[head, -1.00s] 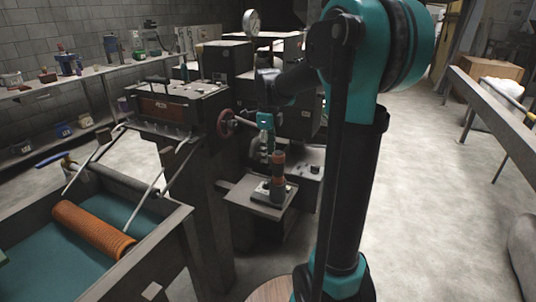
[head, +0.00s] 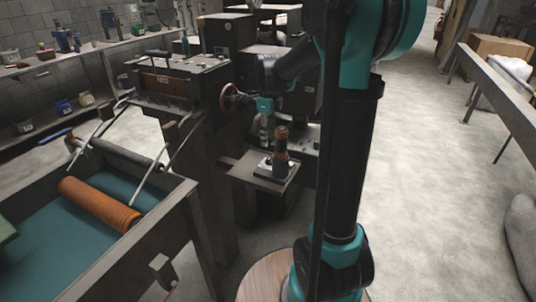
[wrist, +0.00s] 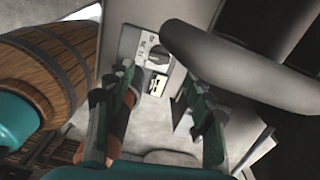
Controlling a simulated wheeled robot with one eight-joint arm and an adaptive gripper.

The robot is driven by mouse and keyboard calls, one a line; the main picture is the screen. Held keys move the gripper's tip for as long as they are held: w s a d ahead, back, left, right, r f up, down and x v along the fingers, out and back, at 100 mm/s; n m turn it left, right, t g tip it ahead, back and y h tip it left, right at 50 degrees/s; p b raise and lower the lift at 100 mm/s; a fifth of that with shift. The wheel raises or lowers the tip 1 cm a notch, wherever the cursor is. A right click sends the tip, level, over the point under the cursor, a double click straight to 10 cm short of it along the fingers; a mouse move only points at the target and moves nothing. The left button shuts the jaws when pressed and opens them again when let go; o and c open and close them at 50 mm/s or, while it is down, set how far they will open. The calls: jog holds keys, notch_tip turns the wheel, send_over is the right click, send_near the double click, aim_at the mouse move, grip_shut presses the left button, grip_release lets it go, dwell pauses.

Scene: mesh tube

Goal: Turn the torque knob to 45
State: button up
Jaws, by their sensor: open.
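A dark grey knob (wrist: 158,56) sits on a pale panel (wrist: 134,40) with white labels in the wrist view; I take it to be the torque knob, but its setting is too small to read. My gripper (wrist: 158,74) is open, its green-padded fingers on either side of the knob's line of sight and apart from it. In the head view my gripper (head: 269,128) hangs beside an upright orange and dark tool (head: 281,147) on a small device on a plate (head: 262,180). The knob cannot be made out there.
A dark machine with a red handwheel (head: 232,97) stands close left of my gripper. A rounded grey part (wrist: 235,65) looms at the upper right of the wrist view. A trough (head: 185,200) with an orange roller (head: 100,203) is at left.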

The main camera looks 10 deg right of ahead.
notch_tip(320, 180, down, 8)
jog(key=shift+f, duration=0.25)
jog(key=c, duration=1.1)
jog(key=shift+m, duration=0.8)
jog(key=shift+c, duration=0.3)
jog(key=o, duration=1.2)
jog(key=shift+c, duration=0.2)
notch_tip(320, 180, up, 12)
jog(key=shift+c, duration=0.2)
